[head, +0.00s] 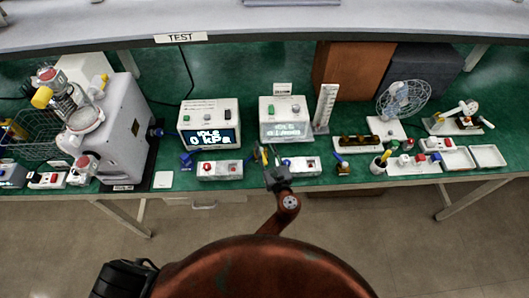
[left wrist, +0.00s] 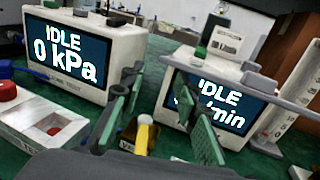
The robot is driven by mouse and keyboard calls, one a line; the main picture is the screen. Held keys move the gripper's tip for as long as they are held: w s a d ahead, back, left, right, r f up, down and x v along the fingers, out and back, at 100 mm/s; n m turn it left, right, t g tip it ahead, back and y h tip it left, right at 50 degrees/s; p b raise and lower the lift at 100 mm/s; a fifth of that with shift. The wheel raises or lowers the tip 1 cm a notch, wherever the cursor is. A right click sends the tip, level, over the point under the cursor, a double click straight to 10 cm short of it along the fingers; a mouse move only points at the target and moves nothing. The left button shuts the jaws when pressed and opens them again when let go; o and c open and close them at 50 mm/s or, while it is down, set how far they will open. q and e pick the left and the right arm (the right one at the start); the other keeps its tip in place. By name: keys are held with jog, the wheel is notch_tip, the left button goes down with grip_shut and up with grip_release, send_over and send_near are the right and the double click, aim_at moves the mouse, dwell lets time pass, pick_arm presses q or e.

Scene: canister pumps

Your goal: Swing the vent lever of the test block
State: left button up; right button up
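A yellow lever with a pale top (left wrist: 143,133) stands low between my fingers in the left wrist view. A partly hidden label starting with "VE" is beside it. In the head view a bit of yellow (head: 256,153) shows at my fingertips; the block under it is mostly hidden by the gripper. My left gripper (head: 267,157) is open, its green-padded fingers (left wrist: 163,115) spread to either side of the lever. I cannot tell whether either finger touches it. My right gripper is in neither view.
The "0 kPa" display box (head: 209,125) stands behind and left, a second display box (head: 287,121) right behind the gripper. Boxes with buttons flank it: one left (head: 220,170), one right (head: 303,165).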

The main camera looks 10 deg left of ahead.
pick_arm(q)
jog(key=shift+r, duration=0.35)
jog(key=shift+c, duration=0.6)
